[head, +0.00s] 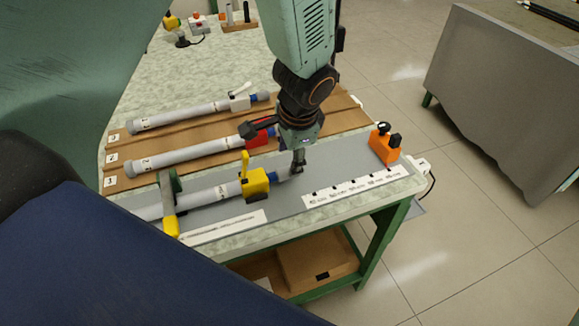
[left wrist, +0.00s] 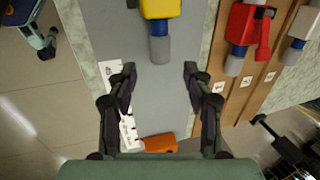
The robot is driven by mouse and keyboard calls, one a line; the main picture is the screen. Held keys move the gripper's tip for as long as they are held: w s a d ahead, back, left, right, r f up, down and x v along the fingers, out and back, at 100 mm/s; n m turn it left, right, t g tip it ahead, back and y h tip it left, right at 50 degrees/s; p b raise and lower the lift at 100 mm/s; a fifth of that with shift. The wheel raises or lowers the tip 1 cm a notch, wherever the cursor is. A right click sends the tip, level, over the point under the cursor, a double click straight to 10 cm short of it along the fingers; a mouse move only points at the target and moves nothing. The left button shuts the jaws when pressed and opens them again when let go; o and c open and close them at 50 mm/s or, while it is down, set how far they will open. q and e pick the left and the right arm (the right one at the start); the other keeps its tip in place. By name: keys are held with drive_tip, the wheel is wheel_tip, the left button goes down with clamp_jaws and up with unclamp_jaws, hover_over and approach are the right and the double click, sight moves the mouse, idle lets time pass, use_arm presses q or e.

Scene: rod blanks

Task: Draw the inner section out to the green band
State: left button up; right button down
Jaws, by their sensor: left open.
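The grey rod (head: 212,195) lies on a grey mat at the table's front. Its yellow collar (head: 256,185) has a yellow lever standing up; the collar also shows in the left wrist view (left wrist: 160,8). A short blue stretch of the inner section (left wrist: 159,28) shows past the collar, then a grey end piece (left wrist: 160,50). I cannot make out a green band on it. My left gripper (left wrist: 160,76) is open and empty, just beyond the end piece, its fingers apart on either side of the rod's line. It also shows in the head view (head: 297,166).
A yellow-and-green clamp (head: 171,205) crosses the rod. Two similar rods, with a red collar (head: 262,139) and a white collar (head: 240,102), lie on brown boards behind. An orange block (head: 384,146) stands at the mat's right end, near a white scale strip (head: 355,187).

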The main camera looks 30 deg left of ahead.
sight(285, 170)
use_arm(q)
drive_tip(key=x, duration=0.1)
drive_tip(key=b+x, duration=0.1)
drive_tip(key=x, duration=0.1)
drive_tip(key=b+x, duration=0.1)
drive_tip(key=x, duration=0.1)
drive_tip(key=shift+s+a, duration=0.2)
drive_tip(key=shift+s, duration=0.15)
drive_tip(key=shift+w+f+b, duration=0.25)
drive_tip(key=shift+f+b, duration=0.25)
drive_tip(key=shift+f, duration=0.05)
drive_tip(key=shift+s+a, duration=0.1)
drive_tip(key=shift+a, duration=0.15)
drive_tip(key=shift+d, duration=0.2)
drive_tip(key=c, duration=0.3)
drive_tip(key=shift+a, duration=0.1)
drive_tip(key=c, duration=0.5)
clamp_jaws()
